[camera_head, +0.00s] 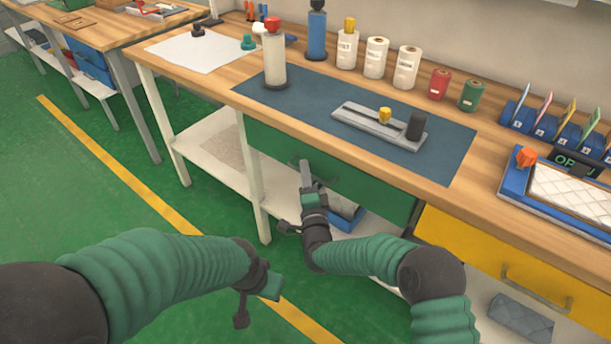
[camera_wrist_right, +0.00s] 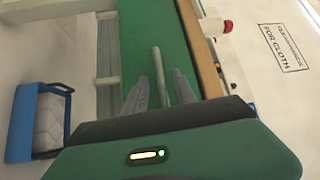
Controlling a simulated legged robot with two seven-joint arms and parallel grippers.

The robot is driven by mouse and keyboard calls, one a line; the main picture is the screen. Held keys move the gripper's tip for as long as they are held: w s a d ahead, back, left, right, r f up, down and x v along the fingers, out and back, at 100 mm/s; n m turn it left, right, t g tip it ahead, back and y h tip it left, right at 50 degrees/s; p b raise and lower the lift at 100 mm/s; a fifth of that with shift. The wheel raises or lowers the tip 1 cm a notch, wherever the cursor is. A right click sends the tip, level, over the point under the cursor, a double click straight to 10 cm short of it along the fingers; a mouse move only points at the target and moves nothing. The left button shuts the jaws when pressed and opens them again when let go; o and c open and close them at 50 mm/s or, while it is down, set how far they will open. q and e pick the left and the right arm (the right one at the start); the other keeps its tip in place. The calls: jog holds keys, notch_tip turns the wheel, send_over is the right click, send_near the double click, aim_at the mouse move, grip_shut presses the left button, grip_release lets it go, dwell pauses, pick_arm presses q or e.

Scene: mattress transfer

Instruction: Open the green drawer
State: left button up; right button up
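The green drawer (camera_head: 370,193) sits under the workbench top, its front flush with the bench, and looks closed. Its handle (camera_wrist_right: 158,68) is a pale bar on the green front in the right wrist view. My right gripper (camera_head: 307,178) is at the drawer front. In the wrist view its two grey fingers (camera_wrist_right: 160,92) are apart, with the handle bar between them; I cannot tell whether they touch it. In the head view the gripper partly hides the handle. My left gripper (camera_head: 262,287) is low in front of the bench, away from the drawer; its fingers are not clear.
A yellow drawer (camera_head: 500,267) is to the right of the green one. The bench top holds a blue mat (camera_head: 300,104), bottles, rolls and a blue tray (camera_head: 516,184). A lower shelf (camera_head: 215,152) and bench legs stand below. The green floor at left is clear.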

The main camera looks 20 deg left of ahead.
jog(key=shift+w+a, duration=0.15)
grip_shut()
jog(key=shift+f, duration=0.15)
dwell(1.2)
